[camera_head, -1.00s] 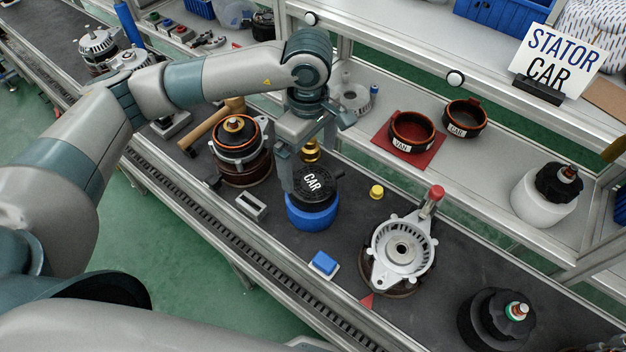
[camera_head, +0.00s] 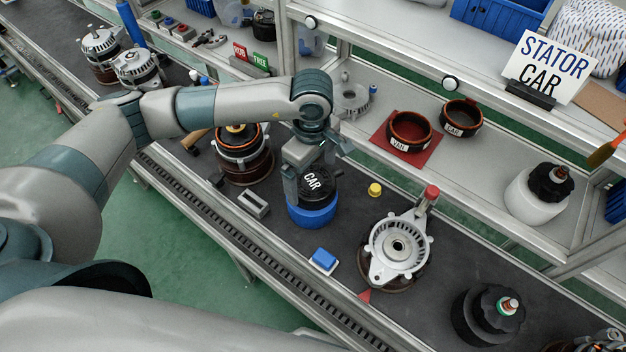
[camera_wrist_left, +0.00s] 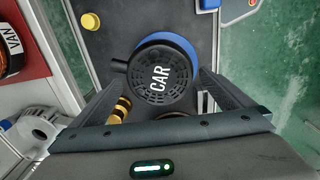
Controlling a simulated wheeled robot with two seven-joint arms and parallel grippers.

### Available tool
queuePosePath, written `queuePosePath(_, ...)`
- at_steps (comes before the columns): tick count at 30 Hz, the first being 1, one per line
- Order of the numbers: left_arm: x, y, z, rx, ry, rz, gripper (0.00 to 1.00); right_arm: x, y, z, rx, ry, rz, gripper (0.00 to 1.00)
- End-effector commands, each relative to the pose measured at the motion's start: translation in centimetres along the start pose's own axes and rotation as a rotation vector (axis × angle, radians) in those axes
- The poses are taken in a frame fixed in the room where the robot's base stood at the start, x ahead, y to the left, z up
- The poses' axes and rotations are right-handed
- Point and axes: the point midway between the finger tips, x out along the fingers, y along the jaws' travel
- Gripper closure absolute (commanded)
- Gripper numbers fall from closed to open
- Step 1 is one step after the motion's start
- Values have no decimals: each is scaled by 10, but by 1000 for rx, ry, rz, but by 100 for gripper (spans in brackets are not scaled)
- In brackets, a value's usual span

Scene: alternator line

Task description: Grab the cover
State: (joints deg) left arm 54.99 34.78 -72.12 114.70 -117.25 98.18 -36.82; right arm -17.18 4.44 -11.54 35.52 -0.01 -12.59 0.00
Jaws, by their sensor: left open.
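The cover (camera_head: 317,184) is a round black part with slots and a white "CAR" label. It sits on a blue round base (camera_head: 312,216) on the dark bench. In the left wrist view the cover (camera_wrist_left: 160,78) lies ahead between the fingers, with the blue base's rim showing behind it. My left gripper (camera_head: 312,180) points down over the cover, one finger on each side of it. It is open, and in the left wrist view its fingers (camera_wrist_left: 160,92) stand apart from the cover. My right gripper is not in view.
A silver alternator housing (camera_head: 398,248) stands to the right, with a yellow button (camera_head: 375,189) nearer the cover. A blue button (camera_head: 323,259) and a grey block (camera_head: 253,203) lie at the front. A copper-wound stator stack (camera_head: 241,160) stands left. The shelf (camera_head: 470,190) runs behind.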

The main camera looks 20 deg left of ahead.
Motion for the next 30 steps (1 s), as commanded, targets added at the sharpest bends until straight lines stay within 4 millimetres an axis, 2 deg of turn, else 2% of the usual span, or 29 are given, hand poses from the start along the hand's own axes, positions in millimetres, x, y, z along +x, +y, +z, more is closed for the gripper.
queuePosePath(2, 5, 0, 2, -1, 0, -4, 0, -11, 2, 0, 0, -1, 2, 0)
queuePosePath(6, 22, 0, 2, -1, 0, -2, 0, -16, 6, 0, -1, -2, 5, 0)
queuePosePath(9, 27, 0, 2, -1, 0, -2, 0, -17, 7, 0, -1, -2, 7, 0)
queuePosePath(23, 28, 0, 2, 0, 0, 0, 0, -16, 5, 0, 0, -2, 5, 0)
queuePosePath(27, 28, 0, 2, 0, 0, 0, 31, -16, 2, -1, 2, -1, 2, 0)
queuePosePath(30, 28, 1, 1, 0, 0, 0, 34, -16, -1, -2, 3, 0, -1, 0)
